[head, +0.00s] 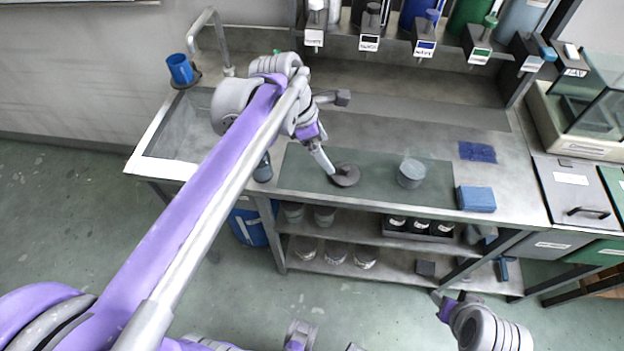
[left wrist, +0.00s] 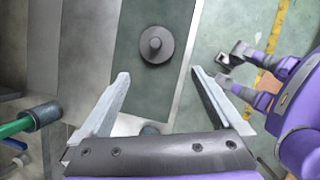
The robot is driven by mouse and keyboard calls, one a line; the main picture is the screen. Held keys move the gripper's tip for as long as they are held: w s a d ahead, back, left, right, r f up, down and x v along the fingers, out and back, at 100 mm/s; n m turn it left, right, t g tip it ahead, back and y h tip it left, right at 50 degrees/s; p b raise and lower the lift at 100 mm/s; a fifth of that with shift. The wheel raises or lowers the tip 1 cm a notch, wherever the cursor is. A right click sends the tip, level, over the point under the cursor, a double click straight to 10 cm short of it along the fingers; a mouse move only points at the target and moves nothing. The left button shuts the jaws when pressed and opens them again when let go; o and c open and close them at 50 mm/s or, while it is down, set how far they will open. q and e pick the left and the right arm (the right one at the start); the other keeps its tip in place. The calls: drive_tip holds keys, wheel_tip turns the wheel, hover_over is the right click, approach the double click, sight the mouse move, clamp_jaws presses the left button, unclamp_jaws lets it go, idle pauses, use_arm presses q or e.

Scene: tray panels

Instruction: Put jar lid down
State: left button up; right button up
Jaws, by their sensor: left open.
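The jar lid (head: 344,175) is a dark grey disc with a round knob. It lies flat on the dark green mat (head: 300,165) on the bench. It also shows in the left wrist view (left wrist: 156,45), beyond the fingertips and not between them. My left gripper (head: 322,158) is by the lid in the head view. In the left wrist view its two fingers (left wrist: 160,76) are wide apart with nothing held. A grey, glassy jar (head: 411,174) stands on the mat right of the lid. My right gripper (head: 446,302) is low in front of the bench, its jaws too small to judge.
A blue block (head: 476,199) stands at the mat's right end, and a blue cloth (head: 477,152) lies behind it. A dark bottle (head: 263,168) is at the left front edge. Labelled dispensers (head: 425,40) hang along the back. The mat between lid and jar is clear.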

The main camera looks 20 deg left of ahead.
use_arm(q)
drive_tip(key=s+f+m+t+y, duration=0.1)
drive_tip(key=s+f+m, duration=0.4)
drive_tip(key=s+m, duration=0.3)
drive_tip(key=s+f+m+t+y, duration=0.1)
drive_tip(key=s+f+m, duration=0.5)
drive_tip(key=m, duration=1)
drive_tip(key=s+y, duration=0.1)
drive_tip(key=s, duration=0.2)
drive_tip(key=shift+f, duration=0.2)
drive_tip(key=shift+a, duration=0.1)
drive_tip(key=r+p, duration=0.1)
drive_tip(key=r, duration=0.1)
drive_tip(key=w+r+p, duration=0.1)
drive_tip(key=p, duration=0.1)
drive_tip(key=shift+r+t, duration=0.3)
drive_tip(key=shift+r, duration=0.1)
